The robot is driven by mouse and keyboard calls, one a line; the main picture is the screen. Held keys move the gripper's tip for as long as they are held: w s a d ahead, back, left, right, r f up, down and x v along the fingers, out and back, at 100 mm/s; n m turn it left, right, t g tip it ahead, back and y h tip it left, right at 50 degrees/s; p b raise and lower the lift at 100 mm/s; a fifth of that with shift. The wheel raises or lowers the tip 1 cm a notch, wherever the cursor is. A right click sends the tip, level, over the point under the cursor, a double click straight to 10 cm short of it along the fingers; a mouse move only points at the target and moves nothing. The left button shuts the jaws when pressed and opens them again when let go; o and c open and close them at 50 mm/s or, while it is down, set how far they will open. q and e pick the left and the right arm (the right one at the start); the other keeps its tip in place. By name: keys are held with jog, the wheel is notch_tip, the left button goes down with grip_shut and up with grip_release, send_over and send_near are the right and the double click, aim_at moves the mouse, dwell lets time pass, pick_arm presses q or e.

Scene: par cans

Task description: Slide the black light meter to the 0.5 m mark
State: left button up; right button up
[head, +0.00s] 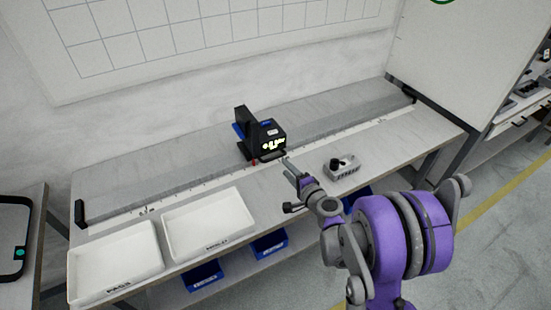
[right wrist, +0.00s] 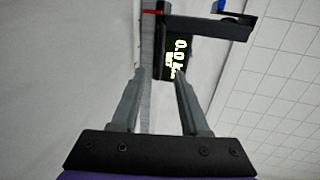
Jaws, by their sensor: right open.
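The black light meter (head: 262,138) sits on the grey rail (head: 335,121) along the bench, near the middle of its length. It has a lit yellow-green display, a blue part on top and a small red pointer at its lower front. My right gripper (head: 289,167) is just in front of the meter and open. In the right wrist view the meter (right wrist: 178,58) shows beyond and between the open fingers (right wrist: 157,88), with a display that appears to start with 0.0. Nothing is between the fingertips; contact cannot be told. My left gripper is not in view.
White trays labelled PASS (head: 115,262) and HOLD (head: 210,222) stand at the bench's front left. A grey block with a black knob (head: 342,166) lies right of my right gripper. Black end stops (head: 80,213) close the rail. Blue bins (head: 270,244) sit below.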

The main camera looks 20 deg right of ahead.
aim_at(276, 158)
jog(key=x, duration=0.9)
jog(key=shift+a, duration=0.1)
jog(key=shift+s, duration=0.1)
grip_shut()
dwell(1.0)
